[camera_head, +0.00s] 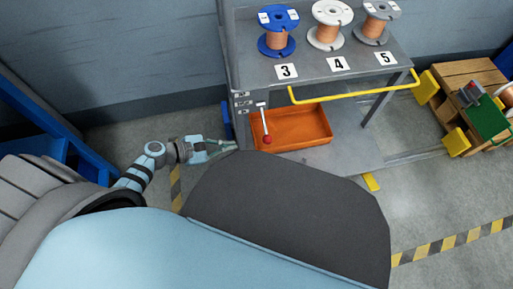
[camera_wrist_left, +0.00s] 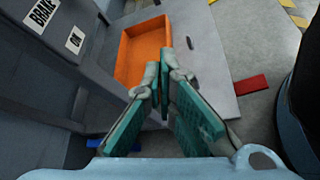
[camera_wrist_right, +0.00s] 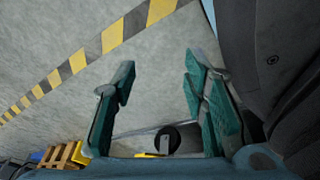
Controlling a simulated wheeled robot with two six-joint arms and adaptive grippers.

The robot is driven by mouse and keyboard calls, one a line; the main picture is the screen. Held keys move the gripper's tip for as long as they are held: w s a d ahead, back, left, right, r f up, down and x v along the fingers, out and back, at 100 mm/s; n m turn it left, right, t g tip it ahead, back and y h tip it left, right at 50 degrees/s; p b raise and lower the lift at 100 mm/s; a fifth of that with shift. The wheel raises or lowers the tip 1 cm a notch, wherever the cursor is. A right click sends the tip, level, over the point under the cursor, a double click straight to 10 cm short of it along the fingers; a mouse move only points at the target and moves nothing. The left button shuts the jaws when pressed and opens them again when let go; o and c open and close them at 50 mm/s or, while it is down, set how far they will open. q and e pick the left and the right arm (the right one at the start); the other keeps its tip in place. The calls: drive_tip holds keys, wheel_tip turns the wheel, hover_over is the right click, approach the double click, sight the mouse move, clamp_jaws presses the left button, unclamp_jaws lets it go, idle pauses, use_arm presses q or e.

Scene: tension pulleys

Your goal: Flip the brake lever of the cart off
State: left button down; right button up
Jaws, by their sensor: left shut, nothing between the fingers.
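The grey cart (camera_head: 310,68) stands ahead, with numbered spools on top. Its brake lever (camera_head: 264,122) is a pale rod with a red ball at its lower end; it points down in front of the orange bin. My left gripper (camera_head: 232,146) is left of the red ball, low by the cart's left corner, apart from the lever. In the left wrist view its fingers (camera_wrist_left: 165,75) are closed together and empty; the lever is not visible there. My right gripper (camera_wrist_right: 158,72) is open and empty over the floor; it is not visible in the head view.
The orange bin (camera_head: 305,127) sits on the cart's lower shelf. A BRAKE label (camera_wrist_left: 40,14) and an ON label (camera_wrist_left: 74,40) are on the cart's side. A yellow handle bar (camera_head: 350,92) runs along the front. A wooden pallet (camera_head: 470,78) stands right.

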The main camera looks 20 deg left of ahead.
sight(264, 123)
use_arm(q)
drive_tip(key=b+x, duration=0.4)
drive_tip(key=x, duration=0.6)
drive_tip(key=r, duration=0.1)
drive_tip(key=d+r+p, duration=0.1)
drive_tip(key=s+r+p, duration=0.1)
drive_tip(key=shift+d+r, duration=0.2)
drive_tip(key=shift+r, duration=0.2)
use_arm(e)
drive_tip(key=w, duration=0.1)
drive_tip(key=w+a, duration=0.1)
drive_tip(key=shift+w+a+t, duration=0.1)
drive_tip(key=shift+w+t, duration=0.2)
drive_tip(key=shift+w, duration=0.05)
use_arm(q)
drive_tip(key=shift+d, duration=0.1)
